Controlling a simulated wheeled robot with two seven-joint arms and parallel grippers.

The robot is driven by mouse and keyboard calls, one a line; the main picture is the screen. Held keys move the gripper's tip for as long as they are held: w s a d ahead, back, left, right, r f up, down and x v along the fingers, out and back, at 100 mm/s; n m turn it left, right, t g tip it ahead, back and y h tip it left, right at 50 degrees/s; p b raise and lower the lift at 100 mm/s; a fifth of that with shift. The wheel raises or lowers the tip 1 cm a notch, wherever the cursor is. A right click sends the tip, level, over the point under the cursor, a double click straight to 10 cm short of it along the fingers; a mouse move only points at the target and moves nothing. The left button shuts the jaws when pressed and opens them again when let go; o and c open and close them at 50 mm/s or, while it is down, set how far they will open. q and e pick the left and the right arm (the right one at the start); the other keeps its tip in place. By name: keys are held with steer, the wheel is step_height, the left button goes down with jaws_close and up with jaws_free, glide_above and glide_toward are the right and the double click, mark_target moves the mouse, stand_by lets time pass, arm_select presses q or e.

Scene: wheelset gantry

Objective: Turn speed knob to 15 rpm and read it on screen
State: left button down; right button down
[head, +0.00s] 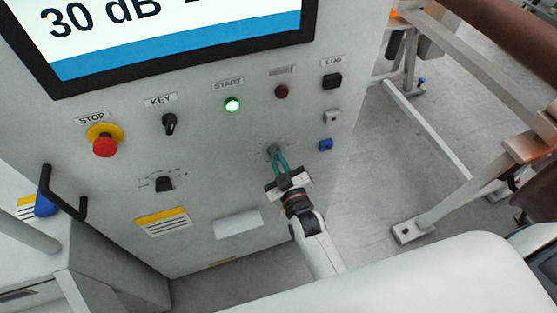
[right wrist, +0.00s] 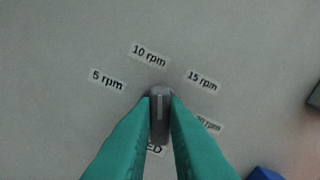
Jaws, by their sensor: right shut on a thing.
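The speed knob (right wrist: 160,112) is a dark grey bar on the grey panel. In the right wrist view the labels 5 rpm (right wrist: 107,80), 10 rpm (right wrist: 150,55) and 15 rpm (right wrist: 203,81) fan around it, and a 20 rpm label (right wrist: 209,123) is partly covered by a finger. The bar's far end points up the picture, nearest the 10 rpm label. My right gripper (head: 277,153) has its green fingers shut on the knob. The screen (head: 170,45) shows "30 dB" at its cut-off lower part; no rpm figure is in view. My left gripper is not in view.
The panel also carries a red STOP button (head: 104,146), a KEY switch (head: 169,123), a lit green START button (head: 232,104), a dark red button (head: 281,92), a black LOG button (head: 332,81) and another black knob (head: 164,184). A metal frame (head: 432,130) stands to the right.

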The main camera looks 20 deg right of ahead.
steer(key=m+p, duration=0.1)
steer(key=m, duration=0.4)
steer(key=shift+d, duration=0.1)
steer(key=m, duration=0.5)
steer(key=shift+m, duration=0.4)
steer(key=shift+d, duration=0.1)
steer(key=c, duration=1.4)
jaws_free()
steer(key=shift+c, duration=0.2)
steer(key=s+b, duration=0.2)
steer(key=s, duration=1)
steer(key=shift+d+b, duration=0.2)
steer(key=shift+b, duration=0.1)
